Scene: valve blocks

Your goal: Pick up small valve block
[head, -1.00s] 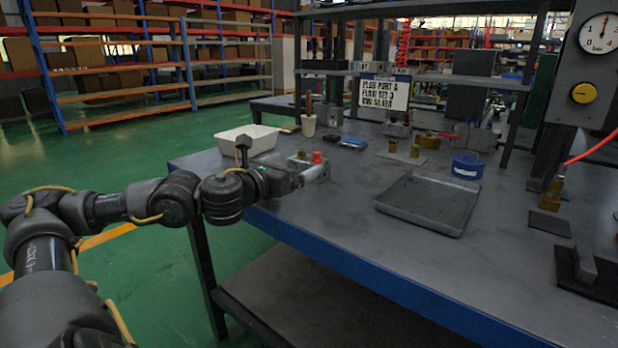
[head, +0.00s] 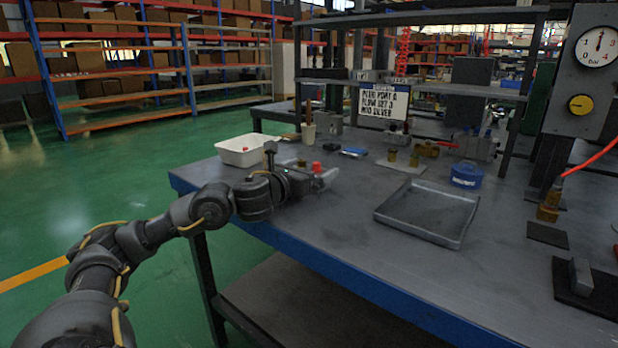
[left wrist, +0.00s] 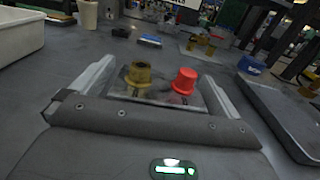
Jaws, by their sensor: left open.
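A small grey valve block (left wrist: 170,92) with a brass fitting (left wrist: 139,76) and a red cap (left wrist: 184,81) lies on the workbench. In the left wrist view it sits between the two open fingers of my left gripper (left wrist: 160,92), with a gap to the finger at each side. In the head view my left gripper (head: 322,180) is low over the table near its left edge, and only the block's red cap (head: 316,167) and brass top show behind it. The block's lower front is hidden by the gripper body. My right gripper is not in view.
A white bin (head: 246,150) stands left of the gripper. A grey metal tray (head: 427,211) lies to the right, with a blue container (head: 466,175) behind it. Brass fittings (head: 414,159) and a sign (head: 384,102) stand farther back. The table's front middle is clear.

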